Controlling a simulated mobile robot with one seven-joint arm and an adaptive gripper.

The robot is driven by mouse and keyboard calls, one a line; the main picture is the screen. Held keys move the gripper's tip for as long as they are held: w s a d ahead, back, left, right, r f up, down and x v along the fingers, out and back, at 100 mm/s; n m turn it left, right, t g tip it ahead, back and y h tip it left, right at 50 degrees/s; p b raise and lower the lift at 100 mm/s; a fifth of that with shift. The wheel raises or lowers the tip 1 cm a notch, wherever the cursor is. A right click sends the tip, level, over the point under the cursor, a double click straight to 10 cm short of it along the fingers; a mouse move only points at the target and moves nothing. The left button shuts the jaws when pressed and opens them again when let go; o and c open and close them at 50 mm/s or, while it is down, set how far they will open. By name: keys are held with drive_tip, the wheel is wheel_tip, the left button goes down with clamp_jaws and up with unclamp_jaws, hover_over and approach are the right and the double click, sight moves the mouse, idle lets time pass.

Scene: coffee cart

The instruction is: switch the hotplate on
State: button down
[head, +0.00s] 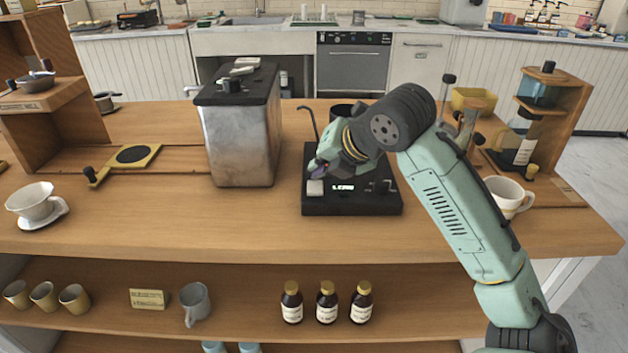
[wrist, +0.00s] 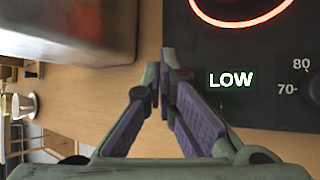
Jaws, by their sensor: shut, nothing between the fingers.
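The hotplate (head: 352,205) is a flat black box on the counter in the head view. A pale square piece (head: 315,187) sits at its front left, and a lit display (head: 343,187) is on its front part. In the wrist view the hotplate (wrist: 262,70) shows a glowing red ring (wrist: 240,22), a display reading "LOW" (wrist: 231,80) and part of a dial (wrist: 315,90) marked 70 and 80. My gripper (head: 318,171) is over the left part of the hotplate, near the pale piece. In the wrist view my gripper (wrist: 164,68) is shut and empty. My arm hides the hotplate's back.
A metal box with a black top (head: 240,135) stands left of the hotplate. A dark vessel (head: 343,111) is partly hidden behind my arm. A white mug (head: 508,196) stands to the right. The counter front (head: 250,225) is clear.

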sight(319, 185)
drive_tip(key=shift+r, duration=0.15)
wheel_tip(319, 185, up, 6)
drive_tip(key=p, duration=0.4)
idle(0.3)
